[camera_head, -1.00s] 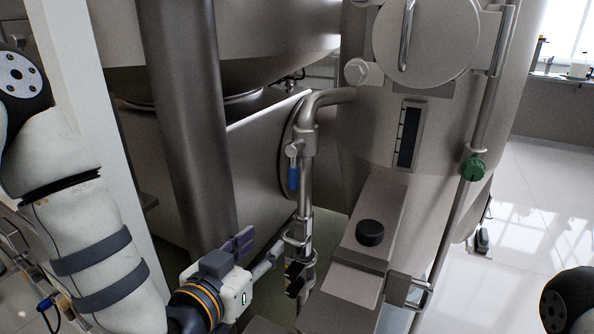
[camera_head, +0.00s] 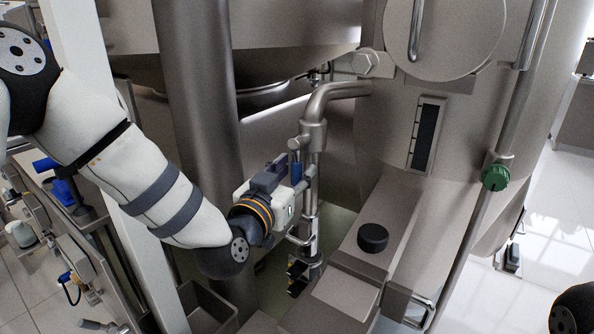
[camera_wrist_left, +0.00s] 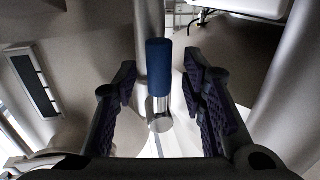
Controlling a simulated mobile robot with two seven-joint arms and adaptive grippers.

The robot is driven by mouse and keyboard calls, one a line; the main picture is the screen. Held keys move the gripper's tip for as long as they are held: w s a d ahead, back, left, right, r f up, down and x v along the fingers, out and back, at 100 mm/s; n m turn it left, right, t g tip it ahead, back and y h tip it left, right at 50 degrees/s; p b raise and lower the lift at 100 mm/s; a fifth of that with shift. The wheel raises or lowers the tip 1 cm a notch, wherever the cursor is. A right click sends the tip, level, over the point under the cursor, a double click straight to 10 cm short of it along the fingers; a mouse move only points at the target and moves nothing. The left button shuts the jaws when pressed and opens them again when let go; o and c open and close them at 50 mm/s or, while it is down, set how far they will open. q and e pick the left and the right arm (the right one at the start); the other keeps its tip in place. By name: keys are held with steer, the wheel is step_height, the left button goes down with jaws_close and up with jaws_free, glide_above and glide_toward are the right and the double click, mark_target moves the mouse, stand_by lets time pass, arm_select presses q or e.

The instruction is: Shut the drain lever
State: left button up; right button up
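The lever with the blue handle (camera_head: 295,163) sits on the vertical steel pipe (camera_head: 311,200). Its handle points down, roughly along the pipe, and my gripper partly covers it in the head view. In the left wrist view the blue handle (camera_wrist_left: 158,62) stands upright between my fingers, with a gap on both sides. My left gripper (camera_wrist_left: 160,88) is open, with dark ridged pads facing each other. In the head view the left gripper (camera_head: 297,180) is right beside the handle. My right gripper is out of view.
A large steel tank (camera_head: 390,120) stands right of the pipe, with a green knob (camera_head: 495,177) on a thin rod. A thick steel column (camera_head: 200,110) rises behind my left arm. A ledge with a black knob (camera_head: 372,237) lies at the lower right.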

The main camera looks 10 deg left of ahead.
arm_select(q)
steer(key=shift+w+d, duration=0.15)
steer(key=shift+w, duration=0.5)
jaws_close()
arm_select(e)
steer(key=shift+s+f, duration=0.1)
